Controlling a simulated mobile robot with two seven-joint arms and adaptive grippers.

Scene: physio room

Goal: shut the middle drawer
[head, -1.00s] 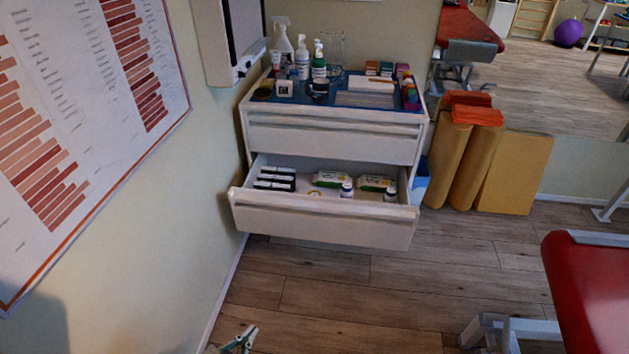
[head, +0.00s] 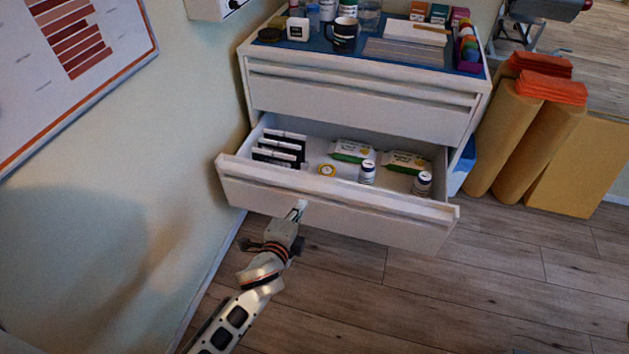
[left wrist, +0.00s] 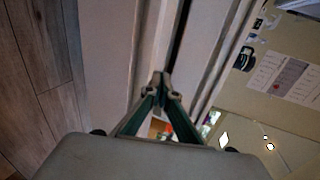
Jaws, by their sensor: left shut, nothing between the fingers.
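The open drawer's pale front panel (head: 350,215) stands well out from the white cabinet (head: 360,92), below a closed upper drawer (head: 350,108). In the left wrist view, the shut fingertips (left wrist: 162,80) lie over the pale front (left wrist: 108,60). My right gripper is out of view.
The wall (head: 180,130) runs close along the left side of the cabinet. Yellow rolled mats (head: 502,135) and a blue bin (head: 462,165) stand at the right. A dark mug (head: 344,36) and other items stand on the cabinet top. The wooden floor (head: 430,300) in front is clear.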

